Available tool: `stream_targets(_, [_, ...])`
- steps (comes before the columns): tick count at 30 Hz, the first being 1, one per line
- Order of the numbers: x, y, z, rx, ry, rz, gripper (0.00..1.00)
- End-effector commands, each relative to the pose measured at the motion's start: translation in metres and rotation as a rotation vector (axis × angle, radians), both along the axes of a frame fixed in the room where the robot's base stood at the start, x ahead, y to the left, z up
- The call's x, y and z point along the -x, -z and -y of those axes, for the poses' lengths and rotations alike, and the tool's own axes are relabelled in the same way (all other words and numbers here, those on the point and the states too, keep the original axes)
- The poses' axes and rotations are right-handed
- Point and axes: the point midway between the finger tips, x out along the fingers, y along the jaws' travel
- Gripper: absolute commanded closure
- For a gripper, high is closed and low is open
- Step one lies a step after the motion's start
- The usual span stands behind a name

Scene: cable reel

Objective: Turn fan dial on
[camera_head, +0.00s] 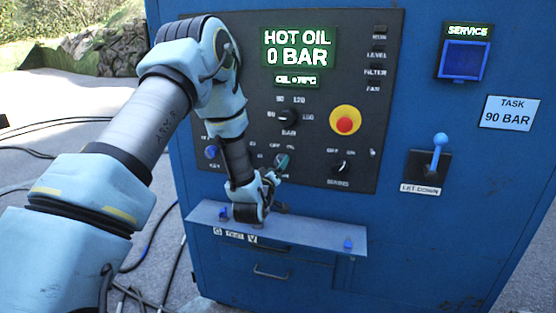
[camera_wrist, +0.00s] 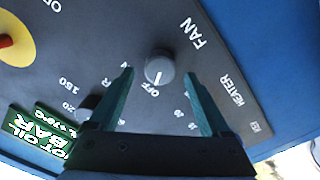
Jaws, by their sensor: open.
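The fan dial (camera_wrist: 159,68) is a round grey knob with a white pointer line, beside the FAN label in the wrist view. Its line points toward the OFF mark. My gripper (camera_wrist: 160,74) is open, with one dark teal finger on each side of the dial. A gap shows between the dial and each finger, and I cannot tell how far the tips are from the panel. In the head view my gripper (camera_head: 281,165) is at the lower part of the dark control panel and hides the fan dial there.
The mains dial (camera_head: 340,167) is right of my gripper, with a red button on a yellow disc (camera_head: 345,120) above it. A grey shelf (camera_head: 300,232) juts out below the panel. A blue lever (camera_head: 438,150) is further right. A display (camera_head: 298,47) reads HOT OIL 0 BAR.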

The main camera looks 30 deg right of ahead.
Motion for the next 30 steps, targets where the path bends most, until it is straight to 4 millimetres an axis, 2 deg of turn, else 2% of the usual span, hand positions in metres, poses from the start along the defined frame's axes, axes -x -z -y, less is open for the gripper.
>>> stream_targets(6, [-0.0126,-0.0005,0.0115,-0.001,0.000,0.001,0.19])
stream_targets(15, [-0.0138,0.0003,0.0124,-0.001,0.000,0.001,0.20])
stream_targets(30, [-0.0137,0.0002,0.0120,-0.001,-0.001,0.000,0.76])
